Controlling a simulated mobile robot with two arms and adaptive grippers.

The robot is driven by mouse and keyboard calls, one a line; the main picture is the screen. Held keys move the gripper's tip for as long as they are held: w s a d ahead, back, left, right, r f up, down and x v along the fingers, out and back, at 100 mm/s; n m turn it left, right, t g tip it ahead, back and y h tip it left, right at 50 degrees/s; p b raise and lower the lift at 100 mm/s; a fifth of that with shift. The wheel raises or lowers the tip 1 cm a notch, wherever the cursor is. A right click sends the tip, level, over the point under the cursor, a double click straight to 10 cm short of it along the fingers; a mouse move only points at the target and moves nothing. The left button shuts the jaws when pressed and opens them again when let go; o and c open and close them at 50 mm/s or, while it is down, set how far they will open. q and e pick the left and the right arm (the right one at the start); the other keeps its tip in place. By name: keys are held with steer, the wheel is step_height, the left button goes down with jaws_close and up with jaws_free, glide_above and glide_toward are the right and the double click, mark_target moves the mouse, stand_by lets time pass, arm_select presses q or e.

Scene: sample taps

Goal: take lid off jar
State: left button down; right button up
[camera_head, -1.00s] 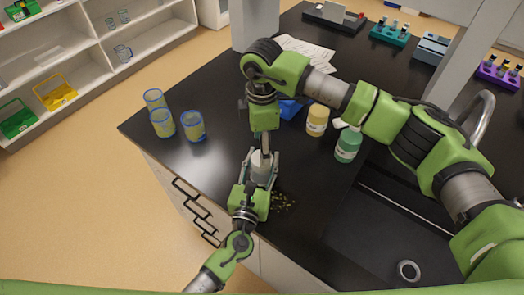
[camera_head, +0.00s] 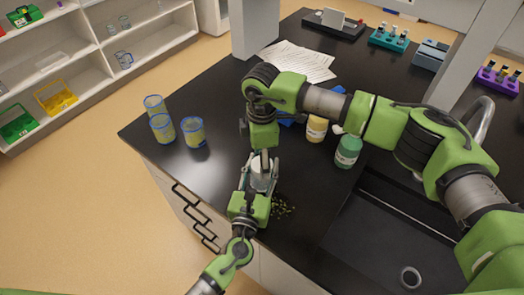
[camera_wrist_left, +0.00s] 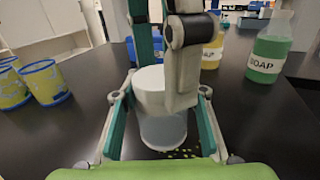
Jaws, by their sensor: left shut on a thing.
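The jar (camera_wrist_left: 162,130) is a clear or pale vessel with a white lid (camera_wrist_left: 150,84) seated on it. It stands upright near the front edge of the dark counter, and in the head view the jar (camera_head: 257,184) is partly covered by the grippers. My left gripper (camera_wrist_left: 168,95) is shut on the jar, one finger on each side of its body. My right gripper (camera_head: 263,160) points down from above at the lid. In the left wrist view one finger of it is in front of the lid and the other behind; whether they press on it cannot be told.
Three blue-rimmed cups (camera_head: 163,128) stand to the left. A green soap bottle (camera_head: 347,151) and a yellow bottle (camera_head: 316,128) stand to the right. Small green bits (camera_head: 282,207) lie beside the jar. A sink (camera_head: 400,225) is at the right; papers (camera_head: 298,60) lie behind.

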steer(key=shift+f, duration=0.25)
steer(key=c, duration=1.2)
steer(key=o, duration=1.3)
steer(key=shift+c, duration=0.2)
steer(key=shift+r, duration=2.3)
arm_select(q)
steer(key=c, duration=1.2)
jaws_free()
